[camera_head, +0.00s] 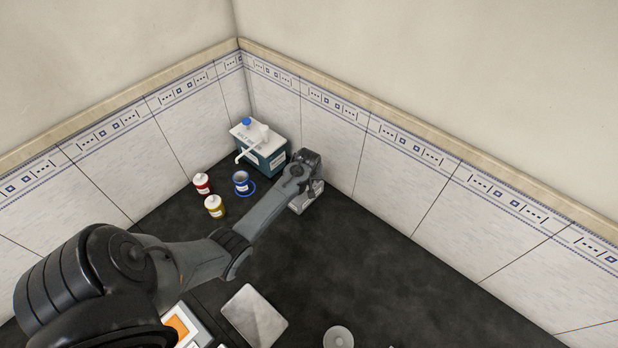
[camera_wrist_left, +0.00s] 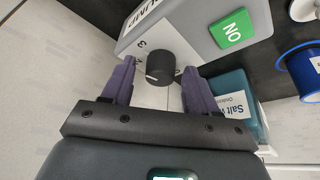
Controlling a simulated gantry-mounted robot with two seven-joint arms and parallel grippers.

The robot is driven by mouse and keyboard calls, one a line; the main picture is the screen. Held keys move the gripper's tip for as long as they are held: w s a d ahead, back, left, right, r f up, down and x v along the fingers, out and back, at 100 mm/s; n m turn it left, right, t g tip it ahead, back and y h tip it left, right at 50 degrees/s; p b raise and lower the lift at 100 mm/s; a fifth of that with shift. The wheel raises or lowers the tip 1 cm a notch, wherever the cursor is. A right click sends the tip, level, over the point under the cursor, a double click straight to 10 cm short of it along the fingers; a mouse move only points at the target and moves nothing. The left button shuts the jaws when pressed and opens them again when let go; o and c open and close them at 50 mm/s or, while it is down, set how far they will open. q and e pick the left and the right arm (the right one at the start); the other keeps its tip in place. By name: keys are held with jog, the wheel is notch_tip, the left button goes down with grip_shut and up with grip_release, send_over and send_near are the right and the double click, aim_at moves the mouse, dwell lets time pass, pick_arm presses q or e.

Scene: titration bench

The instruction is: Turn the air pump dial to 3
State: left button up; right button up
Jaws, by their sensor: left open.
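The air pump (camera_wrist_left: 190,35), a grey and white box with a "PUMP" label, fills the top of the left wrist view. Its black round dial (camera_wrist_left: 160,68) sits on the white face and has a pale mark on it. A printed "3" shows beside the dial; other digits are partly hidden. My left gripper (camera_wrist_left: 157,76) is open, its purple fingers on either side of the dial. I cannot tell whether they touch it. In the head view my left arm reaches toward the back corner and mostly hides the pump. My right gripper is not in view.
A green "ON" switch (camera_wrist_left: 232,28) is on the pump. A teal salt water container (camera_head: 272,157) stands close by. Tiled walls are close behind.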

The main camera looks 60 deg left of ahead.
pick_arm(q)
jog(key=c, duration=1)
jog(key=shift+s+r+m+p, duration=0.15)
jog(key=shift+r+m+p, duration=0.1)
jog(key=shift+m+p, duration=0.65)
jog(key=shift+a+m+t+h+p, duration=0.1)
jog(key=shift+m+t+h+p, duration=0.2)
jog(key=shift+p, duration=0.05)
jog(key=shift+f+m, duration=0.2)
jog(key=shift+m, duration=0.2)
jog(key=o, duration=1)
